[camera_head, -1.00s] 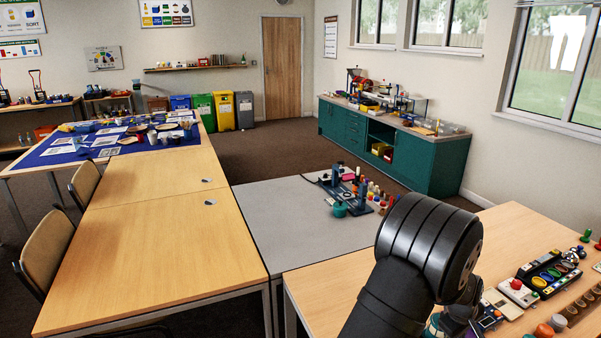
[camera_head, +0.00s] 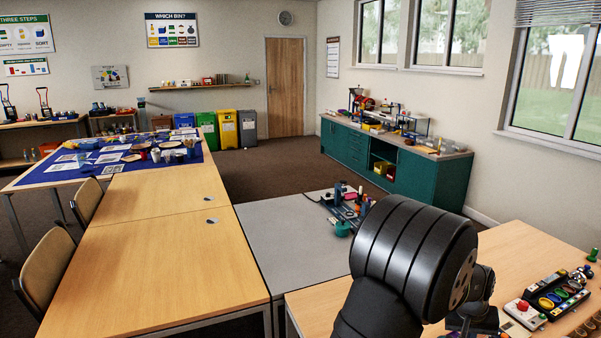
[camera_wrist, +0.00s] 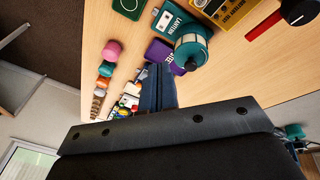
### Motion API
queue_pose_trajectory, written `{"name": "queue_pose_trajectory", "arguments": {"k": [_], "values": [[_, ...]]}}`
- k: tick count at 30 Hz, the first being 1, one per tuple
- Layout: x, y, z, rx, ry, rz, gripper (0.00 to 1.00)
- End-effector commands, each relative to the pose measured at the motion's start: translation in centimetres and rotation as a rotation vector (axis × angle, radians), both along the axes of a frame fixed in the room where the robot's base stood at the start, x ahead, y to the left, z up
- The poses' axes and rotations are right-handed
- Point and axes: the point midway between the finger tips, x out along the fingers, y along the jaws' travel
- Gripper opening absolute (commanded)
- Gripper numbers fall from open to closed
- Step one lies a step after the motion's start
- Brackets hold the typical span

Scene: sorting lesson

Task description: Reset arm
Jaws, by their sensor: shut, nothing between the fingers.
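My gripper (camera_wrist: 158,88) shows in the wrist view as two dark fingers pressed together, with nothing held between them. The fingers are over a wooden table (camera_wrist: 120,75). A teal lantern-like object (camera_wrist: 192,48) stands just to their right, and a purple card lies partly hidden behind the fingers. In the head view my black arm link fills the lower middle and hides most of the gripper.
Several small coloured pieces (camera_wrist: 105,68) stand in a row left of the fingers. A yellow device (camera_wrist: 235,10) lies at the top. In the head view a control panel (camera_head: 552,296) sits right of my arm. The long wooden table (camera_head: 165,265) at left is largely bare.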

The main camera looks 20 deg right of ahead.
Motion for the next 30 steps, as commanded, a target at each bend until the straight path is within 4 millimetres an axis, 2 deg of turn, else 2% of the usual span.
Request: {"name": "queue_pose_trajectory", "arguments": {"k": [6, 15, 28, 30], "values": [[0.0, 0.6, 1.7, 0.002, -0.05, -0.174, 0.0], [-0.1, 1.2, 3.3, 0.007, -0.101, -0.353, 0.0], [-0.1, 1.4, 3.6, 0.009, -0.112, -0.394, 0.0], [-0.1, 1.4, 3.6, 0.009, -0.112, -0.394, 0.12]]}}
